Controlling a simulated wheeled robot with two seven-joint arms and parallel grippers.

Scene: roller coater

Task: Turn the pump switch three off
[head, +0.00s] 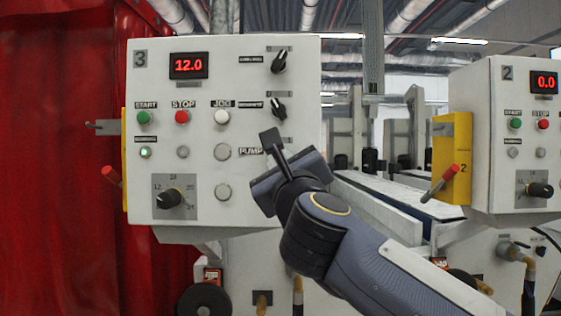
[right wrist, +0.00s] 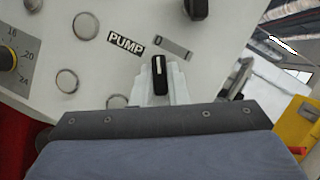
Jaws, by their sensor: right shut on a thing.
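Panel three (head: 225,75) is a white control box marked 3, with a red display reading 12.0. Its pump switch (right wrist: 160,76), a black knob with a white mark, sits beside the PUMP label (right wrist: 126,43) in the right wrist view. There the mark points up the picture, while the label is tilted. In the head view the PUMP label (head: 251,151) shows, but my gripper hides the switch. My right gripper (head: 273,143) is at the panel. Its pale fingers (right wrist: 176,82) are shut around the switch. My left gripper is not in view.
Two black selector knobs (head: 279,61) (head: 277,108) sit above the gripper. Several buttons (head: 182,117) and a speed dial (head: 170,198) are to the left. Panel two (head: 512,85), reading 0.0, stands at right beside a yellow bracket with a red-handled lever (head: 444,178).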

